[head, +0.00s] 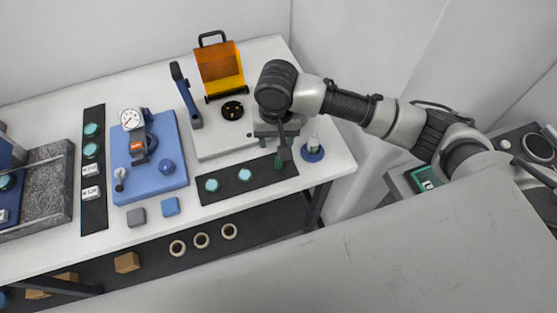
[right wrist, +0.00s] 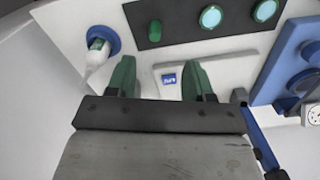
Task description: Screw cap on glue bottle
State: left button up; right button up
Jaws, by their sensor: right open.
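The glue bottle (head: 313,141) is a pale bottle with a green label, standing in a round blue holder (head: 312,154) at the right end of the table. In the right wrist view the bottle (right wrist: 97,56) shows a bare, tapering white nozzle. A small dark green piece, seemingly the cap (right wrist: 154,31), stands on the black mat's end near the bottle; it also shows in the head view (head: 278,162). My right gripper (right wrist: 160,78) is open and empty, its green fingers apart. In the head view it hangs above the cap's area, left of the bottle. My left gripper is not in view.
The black mat (head: 225,190) also carries two teal discs. Behind it stands a white instrument (head: 208,146) with an orange cover (head: 218,66). A blue fixture with a dial gauge (head: 132,119) stands further left. The white table has some bare room.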

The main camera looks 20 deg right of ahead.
jog(key=shift+w+d+r, duration=0.15)
jog(key=shift+w+d, duration=0.05)
jog(key=shift+d, duration=0.05)
send_over(278, 159)
jog(key=shift+f+p, duration=0.4)
jog(key=shift+f, duration=2.4)
jog(key=shift+f, duration=0.15)
notch_tip(278, 159, down, 4)
jog(key=shift+w+d+f+p, duration=0.1)
jog(key=shift+w+f+p, duration=0.1)
jog(key=shift+p, duration=0.6)
jog(key=shift+f, duration=0.3)
jog(key=shift+s, duration=0.1)
